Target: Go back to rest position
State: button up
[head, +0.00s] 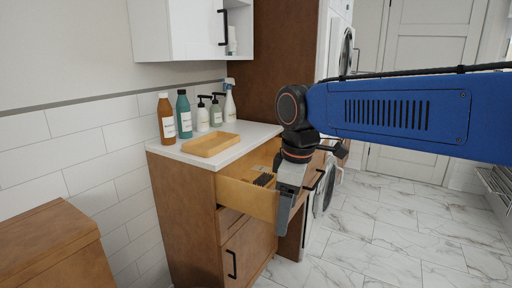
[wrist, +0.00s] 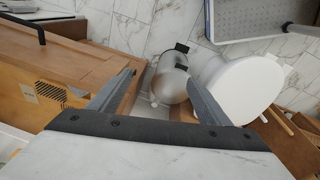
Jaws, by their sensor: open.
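My gripper (head: 285,212) hangs from the blue arm in the head view, pointing down in front of the open wooden drawer (head: 247,198). In the wrist view my gripper (wrist: 160,95) shows two grey fingers spread apart with nothing between them. The drawer is pulled out from the wooden cabinet (head: 183,222) and holds a dark brush-like item (head: 263,180). My gripper and wrist hide part of the drawer and cabinet front. I cannot tell whether the gripper touches the drawer.
A wooden tray (head: 211,144) and several bottles (head: 184,114) stand on the white countertop (head: 245,131). A white toilet (wrist: 245,90) and a metal bin (wrist: 169,80) show in the wrist view. Marble-tiled floor (head: 385,245) is clear at right.

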jog(key=s+d+f+m+t, duration=0.1)
jog(key=s+d+f+m, duration=0.5)
jog(key=d, duration=0.4)
jog(key=s+d+f+m+t, duration=0.2)
jog(key=s+d+f+m, duration=0.5)
jog(key=d, duration=0.4)
jog(key=shift+s+d+m+h, duration=0.3)
jog(key=shift+s+m+h, duration=0.15)
jog(key=shift+s, duration=0.4)
jog(key=shift+r, duration=0.1)
